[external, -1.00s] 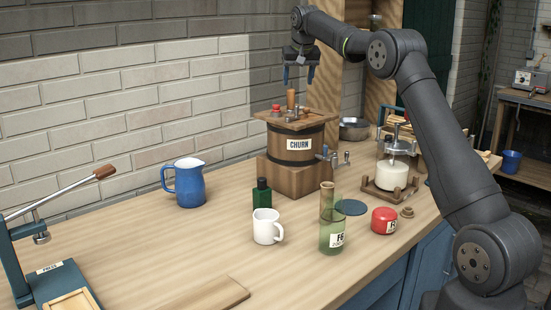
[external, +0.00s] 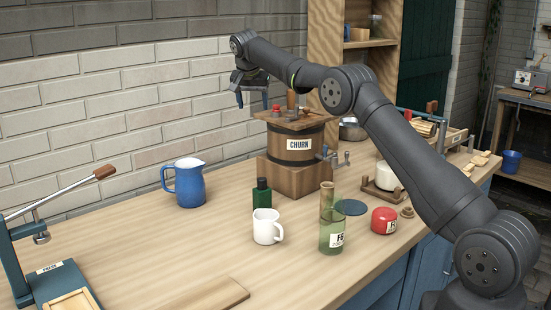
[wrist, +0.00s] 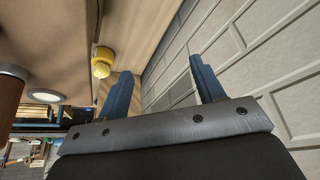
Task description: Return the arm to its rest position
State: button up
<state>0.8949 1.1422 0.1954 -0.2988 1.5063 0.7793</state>
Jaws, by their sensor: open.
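My gripper (external: 253,101) is open and empty in the external view. It hangs in the air to the upper left of the wooden churn (external: 290,143), near the brick wall. In the wrist view its two blue fingers (wrist: 163,88) stand apart with nothing between them. My arm reaches from the lower right, over the bench, to the gripper.
A lever press (external: 50,285) is at the left. A brick wall (external: 130,85) runs behind.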

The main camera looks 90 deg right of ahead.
jog(key=w+a+f+m, duration=0.1)
jog(key=w+f, duration=0.2)
jog(key=f, duration=0.2)
jog(key=shift+w+a+f+m+g, duration=0.25)
jog(key=shift+w+a+m+g, duration=0.05)
jog(key=shift+w+m+g, duration=0.1)
